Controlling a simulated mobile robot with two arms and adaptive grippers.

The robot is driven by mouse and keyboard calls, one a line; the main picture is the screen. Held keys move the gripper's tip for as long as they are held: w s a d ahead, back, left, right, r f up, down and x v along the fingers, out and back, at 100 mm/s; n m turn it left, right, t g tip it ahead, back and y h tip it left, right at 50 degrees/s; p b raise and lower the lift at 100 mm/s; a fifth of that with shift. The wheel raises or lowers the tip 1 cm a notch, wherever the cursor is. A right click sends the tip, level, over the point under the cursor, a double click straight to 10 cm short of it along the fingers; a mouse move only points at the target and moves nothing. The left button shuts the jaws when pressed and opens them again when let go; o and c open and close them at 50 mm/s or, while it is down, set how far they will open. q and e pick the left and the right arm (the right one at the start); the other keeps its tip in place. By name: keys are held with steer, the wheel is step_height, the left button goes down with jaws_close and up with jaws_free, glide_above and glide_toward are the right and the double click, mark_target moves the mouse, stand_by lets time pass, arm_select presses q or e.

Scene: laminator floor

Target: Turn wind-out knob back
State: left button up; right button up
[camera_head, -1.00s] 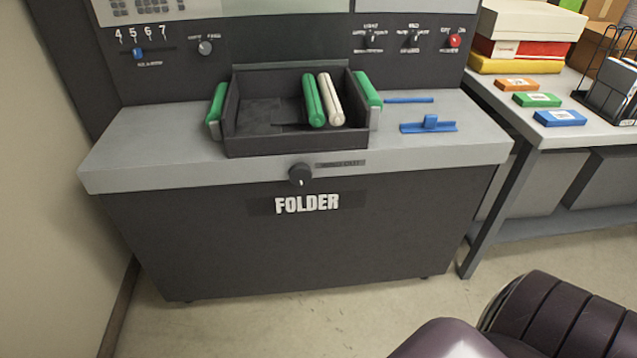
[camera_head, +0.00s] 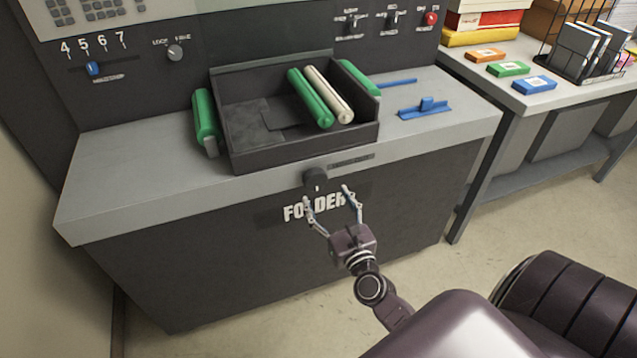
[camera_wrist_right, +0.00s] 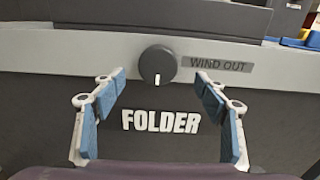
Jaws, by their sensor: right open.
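The wind-out knob (camera_head: 316,181) is a round dark knob on the grey front edge of the folder machine. In the right wrist view the knob (camera_wrist_right: 157,64) shows a white mark pointing straight down, with the WIND OUT label (camera_wrist_right: 217,65) to its right. My right gripper (camera_head: 327,196) is open in front of the machine, just short of the knob. In the wrist view its blue-padded fingers (camera_wrist_right: 159,80) stand on either side below the knob, with nothing between them and no contact visible. My left gripper is not in view.
A dark tray (camera_head: 310,153) with green and white rolls (camera_head: 312,98) sits on the machine top above the knob. A blue part (camera_head: 425,108) lies to its right. A side table (camera_head: 480,66) with coloured boxes stands at the right. Floor in front is clear.

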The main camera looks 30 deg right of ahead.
mark_target(317, 183)
steer(key=x, duration=0.5)
steer(key=shift+w+a+p, duration=0.1)
steer(key=shift+w+p, duration=0.2)
steer(key=shift+p, duration=0.05)
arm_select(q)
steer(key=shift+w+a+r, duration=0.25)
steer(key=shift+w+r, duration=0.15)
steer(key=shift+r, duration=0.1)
arm_select(e)
steer(key=shift+w+f, duration=0.1)
steer(key=shift+w, duration=0.3)
steer(key=c, duration=1.2)
steer(key=shift+o, duration=0.2)
